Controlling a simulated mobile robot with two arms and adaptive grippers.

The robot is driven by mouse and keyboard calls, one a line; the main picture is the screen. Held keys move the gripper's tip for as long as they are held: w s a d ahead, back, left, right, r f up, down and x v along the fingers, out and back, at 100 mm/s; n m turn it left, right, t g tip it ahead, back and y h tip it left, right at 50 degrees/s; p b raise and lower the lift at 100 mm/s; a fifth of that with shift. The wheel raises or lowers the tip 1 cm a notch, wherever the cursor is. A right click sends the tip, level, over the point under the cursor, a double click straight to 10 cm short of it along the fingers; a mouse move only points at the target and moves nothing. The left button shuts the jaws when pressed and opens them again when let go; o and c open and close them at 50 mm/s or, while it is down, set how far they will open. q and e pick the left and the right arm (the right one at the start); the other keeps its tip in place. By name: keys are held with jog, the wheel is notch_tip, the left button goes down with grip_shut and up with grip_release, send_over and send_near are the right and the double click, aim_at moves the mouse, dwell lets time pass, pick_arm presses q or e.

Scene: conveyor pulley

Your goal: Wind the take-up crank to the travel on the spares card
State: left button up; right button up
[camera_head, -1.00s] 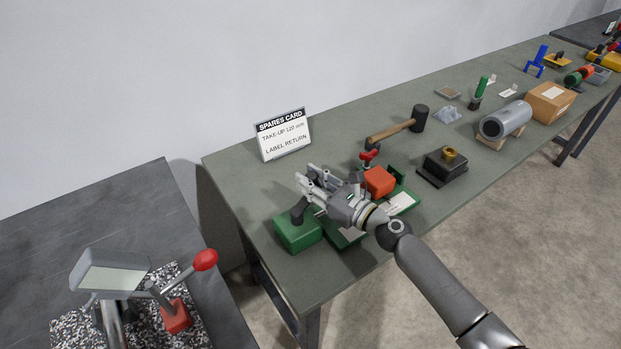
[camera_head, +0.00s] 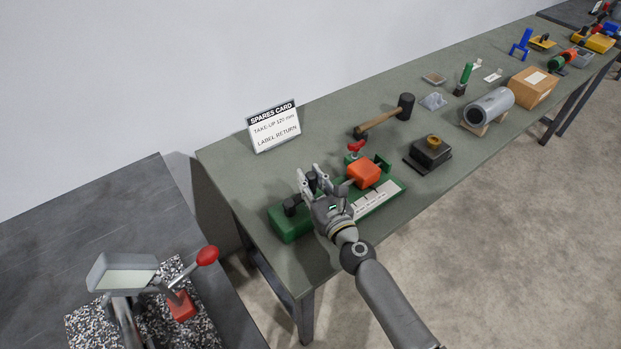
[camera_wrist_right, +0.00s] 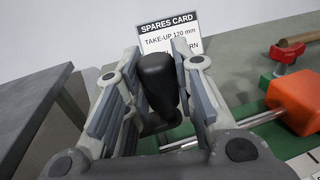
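The green take-up unit (camera_head: 287,224) sits at the table's near left end. It carries an orange block (camera_head: 364,172) on a metal rod and a pale strip with marks (camera_head: 374,200) along its front; the marks are too small to read. My right gripper (camera_head: 311,178) is at the unit's left end, its fingers around the black crank handle (camera_wrist_right: 157,82), which fills the gap between the fingertips. The white spares card (camera_head: 274,127) stands behind and reads "TAKE-UP 120 mm" and "LABEL RETURN"; it also shows in the right wrist view (camera_wrist_right: 165,40). My left gripper is not identifiable.
A red-handled part (camera_head: 355,148) stands behind the orange block. A mallet (camera_head: 384,119), a black block with a brass top (camera_head: 428,153), a grey cylinder (camera_head: 488,106) and a cardboard box (camera_head: 531,88) lie farther right. A dark bench (camera_head: 90,225) is at left.

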jog(key=o, duration=0.5)
jog(key=shift+v, duration=6)
